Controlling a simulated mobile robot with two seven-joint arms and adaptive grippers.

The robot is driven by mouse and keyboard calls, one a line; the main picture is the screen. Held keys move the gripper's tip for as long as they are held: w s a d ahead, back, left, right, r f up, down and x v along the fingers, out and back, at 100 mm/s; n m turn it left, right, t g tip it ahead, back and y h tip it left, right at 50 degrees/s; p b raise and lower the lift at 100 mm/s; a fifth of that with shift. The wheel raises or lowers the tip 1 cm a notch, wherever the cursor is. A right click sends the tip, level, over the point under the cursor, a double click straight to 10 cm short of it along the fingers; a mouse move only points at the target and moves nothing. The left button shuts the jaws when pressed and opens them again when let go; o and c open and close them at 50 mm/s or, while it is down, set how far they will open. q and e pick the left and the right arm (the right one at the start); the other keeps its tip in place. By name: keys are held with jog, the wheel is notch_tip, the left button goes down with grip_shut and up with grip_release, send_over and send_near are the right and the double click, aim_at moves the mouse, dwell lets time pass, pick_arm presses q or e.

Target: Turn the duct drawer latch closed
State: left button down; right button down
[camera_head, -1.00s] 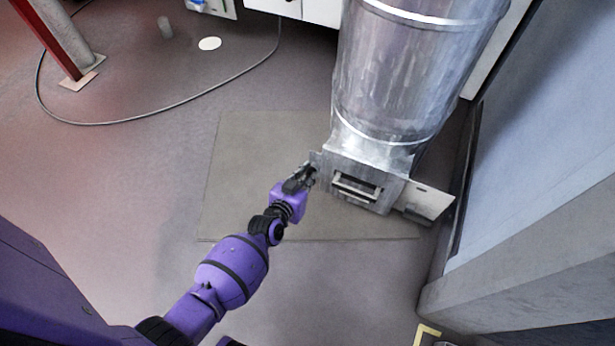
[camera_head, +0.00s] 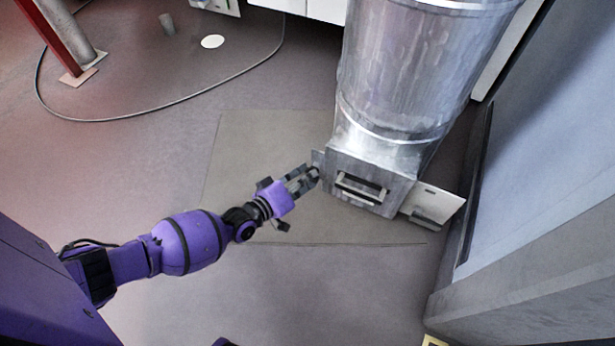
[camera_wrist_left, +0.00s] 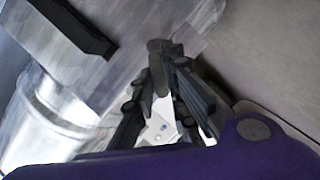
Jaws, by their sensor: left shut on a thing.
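The metal duct (camera_head: 405,80) ends in a square box, with the drawer (camera_head: 362,188) and its dark handle in the box's front. My left gripper (camera_head: 315,173) is at the left edge of this front, its fingers pointing right and up. In the left wrist view the fingertips (camera_wrist_left: 166,48) are shut around a small dark piece, seemingly the latch (camera_wrist_left: 156,46), beside the metal face. The fingers hide most of the latch, so its exact angle cannot be told. The drawer handle (camera_wrist_left: 75,25) shows at the upper left there. My right gripper is not in view.
A pale metal plate (camera_head: 436,203) juts from the right of the duct box. A grey-blue wall (camera_head: 560,130) stands close on the right. A flat mat (camera_head: 262,150) lies below the duct. A cable (camera_head: 150,112) crosses the open floor at left.

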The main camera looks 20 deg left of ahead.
pick_arm(q)
jog(key=shift+a+f+n+t+h, duration=0.15)
jog(key=shift+n+t+h, duration=0.4)
jog(key=shift+n, duration=0.95)
jog(key=shift+f+n+t+h, duration=0.15)
jog(key=shift+n+t+h, duration=0.35)
jog(key=shift+n, duration=1)
jog(key=c, duration=1.8)
grip_release()
jog(key=shift+o, duration=0.2)
jog(key=v, duration=1.2)
